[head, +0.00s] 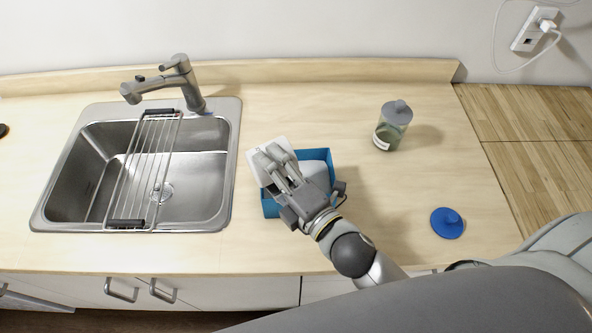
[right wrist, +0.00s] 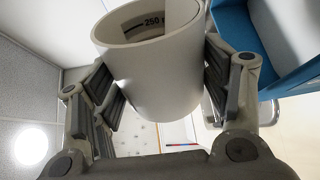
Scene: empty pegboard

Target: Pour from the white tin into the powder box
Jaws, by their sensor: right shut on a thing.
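The white tin (head: 254,160) is held at the left side of the blue powder box (head: 316,154), above the counter. My right gripper (head: 275,160) is shut on the tin and covers part of both tin and box. In the right wrist view the tin (right wrist: 152,70) sits between the two fingers. Its open mouth shows a "250" mark inside, and the blue box (right wrist: 285,50) is to its right. The tin looks tilted; whether anything flows from it cannot be seen. White content (head: 314,170) shows inside the box. My left gripper is not in view.
A steel sink (head: 233,150) with a rack and faucet (head: 185,80) is left of the box. A glass jar with a grey lid (head: 393,125) stands at back right. A round blue lid (head: 447,222) lies at the right. The counter between jar and lid is clear.

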